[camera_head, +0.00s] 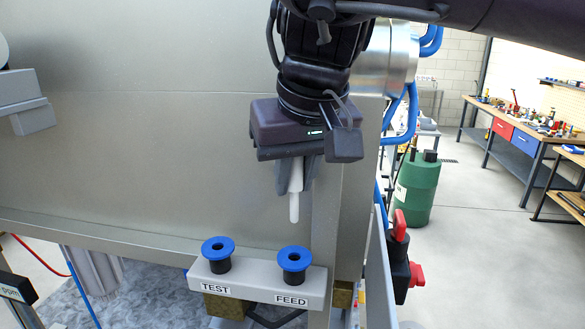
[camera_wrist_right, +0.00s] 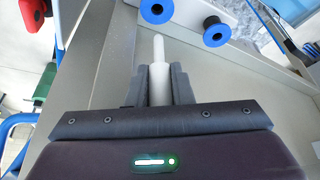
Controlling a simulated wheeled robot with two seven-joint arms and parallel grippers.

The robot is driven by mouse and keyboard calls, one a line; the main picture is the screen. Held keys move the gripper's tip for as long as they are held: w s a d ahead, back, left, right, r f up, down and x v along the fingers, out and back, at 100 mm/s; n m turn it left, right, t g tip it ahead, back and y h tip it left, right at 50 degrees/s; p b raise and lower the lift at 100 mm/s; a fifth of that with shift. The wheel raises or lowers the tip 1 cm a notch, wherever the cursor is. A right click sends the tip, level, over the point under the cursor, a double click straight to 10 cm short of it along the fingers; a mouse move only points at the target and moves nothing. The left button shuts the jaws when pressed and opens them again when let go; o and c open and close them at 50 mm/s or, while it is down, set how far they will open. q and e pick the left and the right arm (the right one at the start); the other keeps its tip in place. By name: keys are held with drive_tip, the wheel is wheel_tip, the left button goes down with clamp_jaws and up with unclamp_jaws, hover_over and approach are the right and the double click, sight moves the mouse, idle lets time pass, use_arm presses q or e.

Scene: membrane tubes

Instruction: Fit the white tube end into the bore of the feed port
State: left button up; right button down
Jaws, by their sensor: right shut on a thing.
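My right gripper (camera_head: 296,176) hangs in the middle of the head view, pointing down. It is shut on the white tube (camera_head: 294,206), whose narrow end points down, free in the air. In the right wrist view the tube (camera_wrist_right: 159,80) stands between both fingers (camera_wrist_right: 160,88). The feed port (camera_head: 294,259) is a blue-flanged black port above the FEED label; its dark bore faces up. The tube end is above the feed port and apart from it. The feed port also shows at the top of the right wrist view (camera_wrist_right: 157,10). My left gripper is not in view.
The test port (camera_head: 218,249), of the same look, stands left of the feed port on the grey block (camera_head: 258,283). A large metal panel (camera_head: 150,150) rises behind. A red-handled black valve (camera_head: 400,255) is at the right. The space between tube end and feed port looks clear.

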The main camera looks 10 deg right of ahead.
sight(296, 213)
idle(0.3)
drive_tip(key=shift+f+b, duration=0.65)
drive_tip(key=shift+f, duration=0.1)
wheel_tip(296, 213, down, 2)
drive_tip(key=shift+f+b, duration=0.2)
drive_tip(key=shift+b, duration=0.85)
drive_tip(key=shift+f+b, duration=0.85)
drive_tip(key=shift+f, duration=0.15)
drive_tip(key=shift+f+b, duration=1.5)
drive_tip(key=shift+f, duration=0.4)
drive_tip(key=c, duration=1.2)
unclamp_jaws()
drive_tip(key=shift+s, duration=0.1)
